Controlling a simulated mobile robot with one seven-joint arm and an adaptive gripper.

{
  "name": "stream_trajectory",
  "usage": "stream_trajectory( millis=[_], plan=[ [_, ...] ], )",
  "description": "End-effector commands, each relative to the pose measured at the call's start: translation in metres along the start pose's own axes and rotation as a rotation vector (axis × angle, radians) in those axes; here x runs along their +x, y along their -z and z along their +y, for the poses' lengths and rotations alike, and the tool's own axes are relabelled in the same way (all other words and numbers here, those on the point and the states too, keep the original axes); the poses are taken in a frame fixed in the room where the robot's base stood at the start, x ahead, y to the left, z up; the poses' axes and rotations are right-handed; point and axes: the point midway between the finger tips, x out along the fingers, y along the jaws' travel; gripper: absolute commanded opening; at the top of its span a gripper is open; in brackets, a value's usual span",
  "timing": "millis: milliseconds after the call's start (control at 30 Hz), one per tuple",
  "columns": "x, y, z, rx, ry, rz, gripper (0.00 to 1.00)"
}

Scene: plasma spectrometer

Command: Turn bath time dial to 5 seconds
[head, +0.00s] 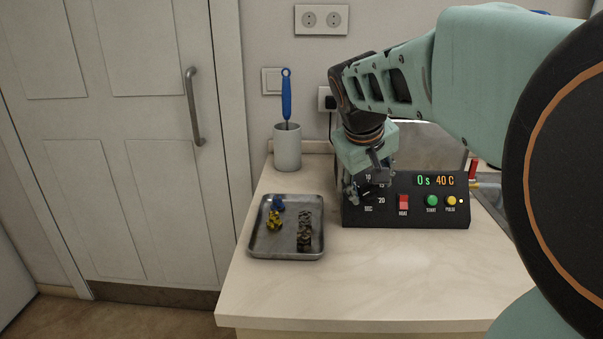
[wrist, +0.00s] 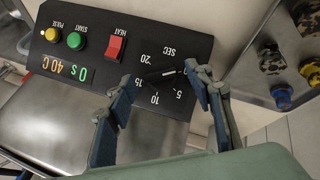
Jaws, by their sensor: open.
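The bath time dial (wrist: 160,74) is a small dark knob on the black control panel (wrist: 195,62), which appears upside down in the wrist view. Its scale is marked 5, 10, 15, 20 and SEC; exactly where the pointer aims is hard to tell. The display (head: 435,181) reads 0 s and 40 C. My gripper (wrist: 158,76) is open, with one finger on each side of the dial area; whether they touch the knob is unclear. In the head view my gripper (head: 366,182) is at the panel's left end and partly hides the dial and scale.
The panel has a red HEAT switch (head: 403,202), a green START button (head: 432,200) and a yellow PULSE button (head: 451,200). A metal tray (head: 270,252) with small parts lies left of it. A cup (head: 288,150) with a blue-handled tool stands behind. The front counter is clear.

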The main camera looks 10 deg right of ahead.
Motion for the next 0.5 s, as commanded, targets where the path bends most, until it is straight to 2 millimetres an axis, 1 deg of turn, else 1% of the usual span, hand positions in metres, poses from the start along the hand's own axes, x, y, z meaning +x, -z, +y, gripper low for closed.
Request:
stream_trajectory(
  millis=[67, 367, 500],
  plan=[
    [0.0046, -0.0025, -0.0023, 0.000, 0.000, 0.001, 0.48],
    [0.0042, -0.0027, -0.0020, 0.000, 0.000, 0.000, 0.48],
    [0.0042, -0.0027, -0.0020, 0.000, 0.000, 0.000, 0.32]
  ],
)
